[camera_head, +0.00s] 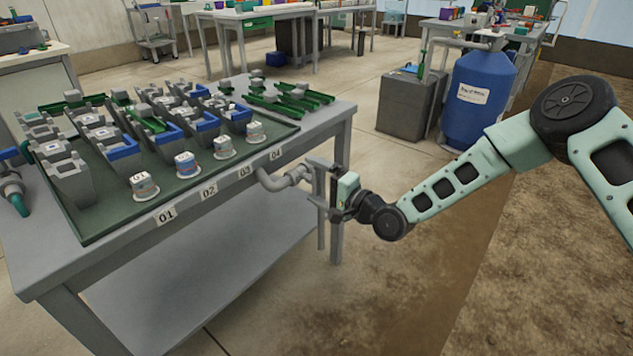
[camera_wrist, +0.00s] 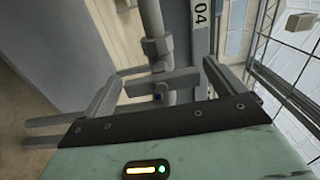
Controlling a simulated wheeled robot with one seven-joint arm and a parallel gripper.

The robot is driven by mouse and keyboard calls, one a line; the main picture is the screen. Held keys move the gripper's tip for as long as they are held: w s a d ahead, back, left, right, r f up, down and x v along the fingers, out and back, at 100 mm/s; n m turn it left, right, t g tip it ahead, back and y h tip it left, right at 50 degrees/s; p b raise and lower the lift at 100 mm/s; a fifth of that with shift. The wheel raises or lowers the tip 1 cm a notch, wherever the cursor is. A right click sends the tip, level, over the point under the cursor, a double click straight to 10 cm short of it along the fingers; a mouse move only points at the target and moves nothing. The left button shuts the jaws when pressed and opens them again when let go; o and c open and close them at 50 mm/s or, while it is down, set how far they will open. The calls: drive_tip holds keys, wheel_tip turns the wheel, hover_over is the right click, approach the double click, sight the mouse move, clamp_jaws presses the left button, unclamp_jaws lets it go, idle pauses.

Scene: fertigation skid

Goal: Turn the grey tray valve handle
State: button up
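The tray valve is on a grey pipe (camera_head: 285,179) that comes out of the front of the tray table near label 04. In the wrist view the pipe (camera_wrist: 153,20) runs down from the top to a grey valve handle (camera_wrist: 180,77), a short bar lying across it. My gripper (camera_head: 322,186) is at the table's front right corner, at the end of the pipe. In the wrist view my gripper (camera_wrist: 163,84) is open, with one finger to each side of the handle bar. I cannot tell whether either finger touches it. In the head view my gripper hides the handle.
The green tray (camera_head: 104,228) on the table holds several grey and blue holders and white-capped pots. A blue barrel (camera_head: 480,95) and a grey box (camera_head: 407,105) stand behind my arm. The floor right of the table is clear.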

drive_tip(key=p+v, duration=0.2)
drive_tip(key=v, duration=1.5)
drive_tip(key=shift+s+d, duration=0.1)
drive_tip(key=shift+s, duration=0.05)
drive_tip(key=s+d+r+n+g+h, duration=0.1)
drive_tip(key=s+r+n+g+h, duration=0.35)
drive_tip(key=s, duration=0.55)
drive_tip(key=s+d+r+n+g+h, duration=0.1)
drive_tip(key=s+r+n+g+h, duration=0.2)
drive_tip(key=s+r+n+h, duration=0.45)
drive_tip(key=s+r+n+g+h, duration=0.2)
drive_tip(key=s+n+g, duration=0.15)
drive_tip(key=s, duration=0.75)
wheel_tip(320, 180, up, 22)
drive_tip(key=p, duration=2.2)
drive_tip(key=shift+r+p, duration=0.2)
drive_tip(key=shift+p, duration=0.2)
